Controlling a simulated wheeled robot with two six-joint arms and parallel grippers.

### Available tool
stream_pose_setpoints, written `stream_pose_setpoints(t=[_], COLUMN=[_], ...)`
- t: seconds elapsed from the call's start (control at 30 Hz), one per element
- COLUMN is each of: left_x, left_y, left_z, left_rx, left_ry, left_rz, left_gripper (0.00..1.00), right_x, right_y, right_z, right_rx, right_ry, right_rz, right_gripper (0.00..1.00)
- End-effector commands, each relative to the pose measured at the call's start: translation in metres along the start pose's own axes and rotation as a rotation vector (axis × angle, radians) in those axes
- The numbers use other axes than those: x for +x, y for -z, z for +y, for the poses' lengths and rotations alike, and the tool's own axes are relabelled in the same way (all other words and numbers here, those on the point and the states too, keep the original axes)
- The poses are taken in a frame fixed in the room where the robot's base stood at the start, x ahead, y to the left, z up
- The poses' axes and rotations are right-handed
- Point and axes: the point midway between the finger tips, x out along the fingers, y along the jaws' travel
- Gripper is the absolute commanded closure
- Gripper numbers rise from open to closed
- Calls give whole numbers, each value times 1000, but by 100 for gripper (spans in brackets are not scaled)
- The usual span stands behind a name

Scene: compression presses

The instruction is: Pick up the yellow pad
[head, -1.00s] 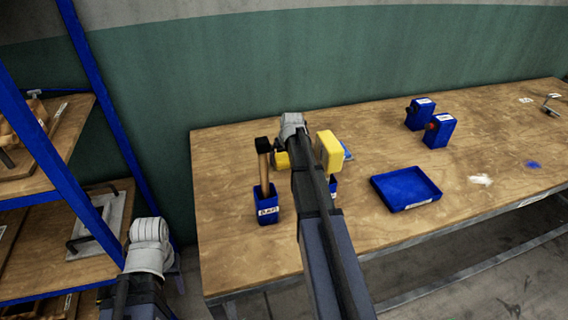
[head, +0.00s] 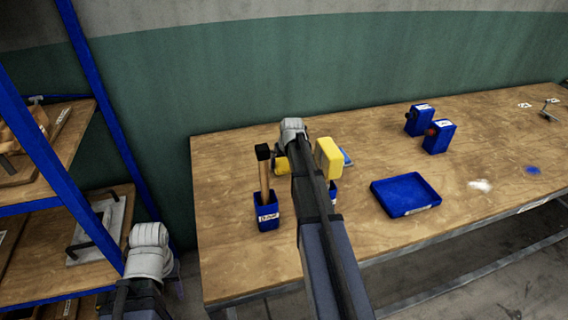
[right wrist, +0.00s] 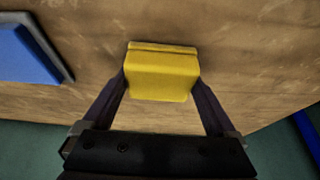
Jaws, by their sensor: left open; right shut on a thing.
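The yellow pad (right wrist: 160,78) sits between the two fingers of my right gripper (right wrist: 160,88), which is shut on it over the wooden bench. In the head view, part of a yellow piece (head: 281,164) shows beside my right wrist (head: 292,130), mostly hidden by my arm; it appears to be this pad. Whether it touches the bench is unclear. A second yellow block (head: 329,157) stands to the right of my arm, above a mostly hidden blue holder. My left gripper (head: 149,245) is at lower left by the shelf, open; its fingertips are not clear.
A blue holder (head: 268,218) with a black-headed hammer (head: 264,175) stands left of my right arm. A blue tray (head: 405,192) and two blue boxes (head: 438,138) are to the right. A blue-framed shelf (head: 60,185) is at left. The bench front is clear.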

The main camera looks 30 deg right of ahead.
Motion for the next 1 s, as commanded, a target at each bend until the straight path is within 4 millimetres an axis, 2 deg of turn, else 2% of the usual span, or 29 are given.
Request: stream_pose_setpoints(t=[0.6, 0.77, 1.0], left_x=[-86, -96, -95], left_y=[-5, -6, -6], left_z=[-8, -9, -9], left_rx=[0, 0, 0], left_ry=[0, 0, 0], left_rz=[0, 0, 0], left_gripper=[50, 50, 50], right_x=[-80, -89, -88], right_y=[33, 37, 36], right_z=[0, 0, 0], right_rx=[0, 0, 0], right_ry=[0, 0, 0], right_rz=[0, 0, 0], right_gripper=[59, 59, 59])
